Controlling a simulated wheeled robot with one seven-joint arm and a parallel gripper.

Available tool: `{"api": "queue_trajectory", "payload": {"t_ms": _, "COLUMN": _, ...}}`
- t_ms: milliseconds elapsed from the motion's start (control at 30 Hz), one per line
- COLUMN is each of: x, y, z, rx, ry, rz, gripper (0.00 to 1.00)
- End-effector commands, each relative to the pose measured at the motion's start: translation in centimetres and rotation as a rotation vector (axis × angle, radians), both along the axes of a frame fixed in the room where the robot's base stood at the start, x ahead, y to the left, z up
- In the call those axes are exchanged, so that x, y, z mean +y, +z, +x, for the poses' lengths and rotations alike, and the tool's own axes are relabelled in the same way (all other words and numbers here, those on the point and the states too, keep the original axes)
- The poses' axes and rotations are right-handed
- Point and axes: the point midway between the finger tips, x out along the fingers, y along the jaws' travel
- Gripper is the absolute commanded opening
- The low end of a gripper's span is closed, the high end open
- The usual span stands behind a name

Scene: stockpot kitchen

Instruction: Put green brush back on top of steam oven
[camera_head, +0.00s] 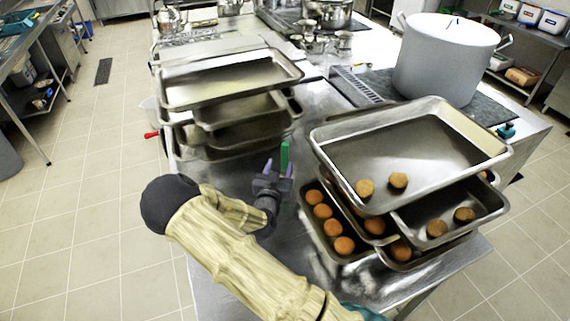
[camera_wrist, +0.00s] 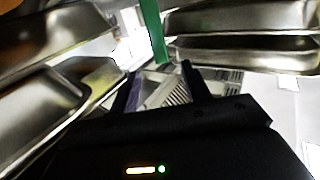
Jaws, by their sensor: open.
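The green brush (camera_head: 284,156) shows as a narrow upright green piece just beyond my gripper (camera_head: 279,170), between the two groups of trays. In the wrist view, the brush (camera_wrist: 152,28) shows as a green strip at the top, ahead of the fingertips. My gripper (camera_wrist: 163,70) is open, with its purplish fingers apart and nothing visibly held. The brush's lower end is close to the fingers in the picture; I cannot tell whether they touch it. I cannot make out a steam oven for certain in either view.
Metal trays (camera_head: 230,82) are stacked left of my gripper. More trays (camera_head: 410,150), some with brown round buns (camera_head: 344,245), stand close on its right. A large stockpot (camera_head: 445,60) stands at the back right. The steel counter (camera_head: 240,185) has a narrow clear strip between the stacks.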

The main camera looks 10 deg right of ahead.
Motion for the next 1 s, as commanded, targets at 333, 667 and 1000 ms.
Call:
{"api": "queue_trajectory", "payload": {"t_ms": 333, "x": -1.6, "y": 0.0, "z": 3.9, "rx": 0.000, "ry": 0.000, "rz": 0.000, "gripper": 0.47}}
{"api": "queue_trajectory", "payload": {"t_ms": 667, "x": -1.7, "y": 0.1, "z": 4.0, "rx": 0.000, "ry": -0.001, "rz": 0.000, "gripper": 0.47}}
{"api": "queue_trajectory", "payload": {"t_ms": 1000, "x": -3.2, "y": 0.0, "z": 7.6, "rx": -0.001, "ry": -0.001, "rz": 0.000, "gripper": 0.47}}
